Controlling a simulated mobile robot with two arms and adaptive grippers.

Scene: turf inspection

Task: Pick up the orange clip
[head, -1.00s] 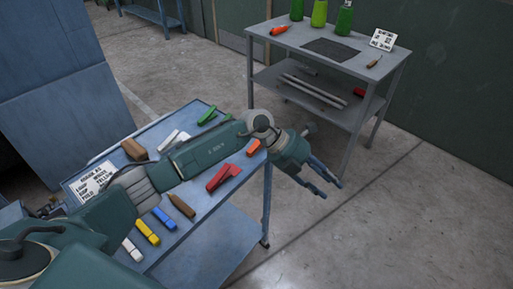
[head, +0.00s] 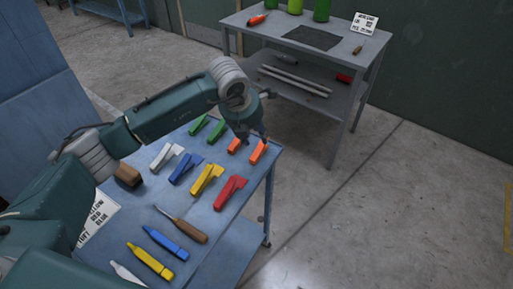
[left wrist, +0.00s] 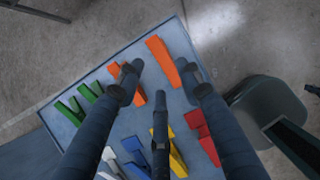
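Two orange clips lie side by side near the far right edge of the blue table. One orange clip (head: 258,152) is closer to the corner, and the other orange clip (head: 234,146) is just left of it. My left gripper (head: 252,135) is above them, pointing down, its fingers apart and empty. In the left wrist view, the spread fingers of the left gripper (left wrist: 160,82) frame one orange clip (left wrist: 163,60). The other orange clip (left wrist: 138,97) is partly hidden behind the left finger. Contact cannot be told. My right gripper is not in view.
On the blue table (head: 232,222) are a red clip (head: 230,193), yellow clip (head: 206,179), blue clip (head: 185,168), white clip (head: 166,157) and green clips (head: 217,132). A grey workbench (head: 270,38) stands behind.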

